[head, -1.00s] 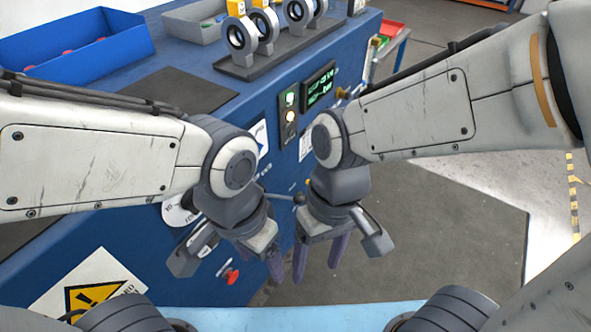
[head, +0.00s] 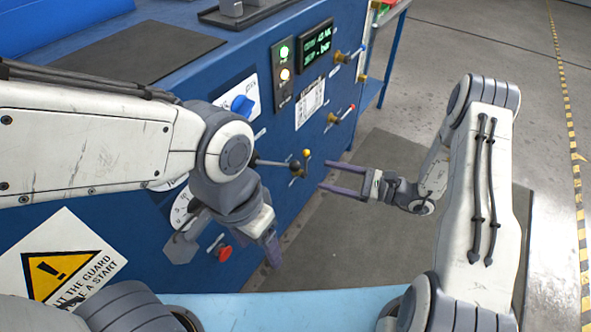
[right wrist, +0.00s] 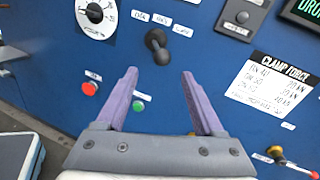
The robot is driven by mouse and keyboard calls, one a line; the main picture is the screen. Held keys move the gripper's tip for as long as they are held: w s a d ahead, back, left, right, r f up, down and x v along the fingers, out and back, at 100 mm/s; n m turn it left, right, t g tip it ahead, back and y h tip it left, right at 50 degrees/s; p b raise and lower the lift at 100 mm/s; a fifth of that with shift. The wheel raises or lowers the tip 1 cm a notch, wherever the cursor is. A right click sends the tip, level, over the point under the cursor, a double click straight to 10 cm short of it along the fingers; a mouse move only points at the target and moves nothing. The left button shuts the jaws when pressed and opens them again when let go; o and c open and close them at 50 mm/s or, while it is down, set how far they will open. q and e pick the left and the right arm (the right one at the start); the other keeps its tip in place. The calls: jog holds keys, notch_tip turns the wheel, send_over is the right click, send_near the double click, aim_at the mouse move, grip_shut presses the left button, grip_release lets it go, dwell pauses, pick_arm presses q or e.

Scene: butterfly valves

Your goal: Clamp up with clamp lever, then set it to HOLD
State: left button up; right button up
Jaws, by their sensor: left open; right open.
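The clamp lever (head: 276,162) sticks out of the blue panel in the head view, a rod ending in a dark ball knob. In the right wrist view the lever (right wrist: 157,46) stands ahead of the fingers, below small, blurred position labels (right wrist: 160,22). My right gripper (head: 324,176) is open and empty; its purple fingers point at the panel, apart from the knob. It also shows in the right wrist view (right wrist: 160,74), with the lever just beyond the gap. My left gripper (head: 271,257) hangs pointing down in front of the panel, partly hidden by its own arm; nothing shows in it.
The right wrist view shows a dial (right wrist: 97,17), a green button (right wrist: 138,106) and a CLAMP FORCE sign (right wrist: 272,86). Floor at right is open.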

aim_at(296, 166)
jog(key=p+x, duration=0.1)
jog(key=x, duration=0.9)
jog(key=shift+w+a+f, duration=0.1)
jog(key=shift+w+f, duration=0.05)
jog(key=shift+w, duration=0.1)
jog(key=shift+c, duration=0.3)
grip_shut()
dwell(0.8)
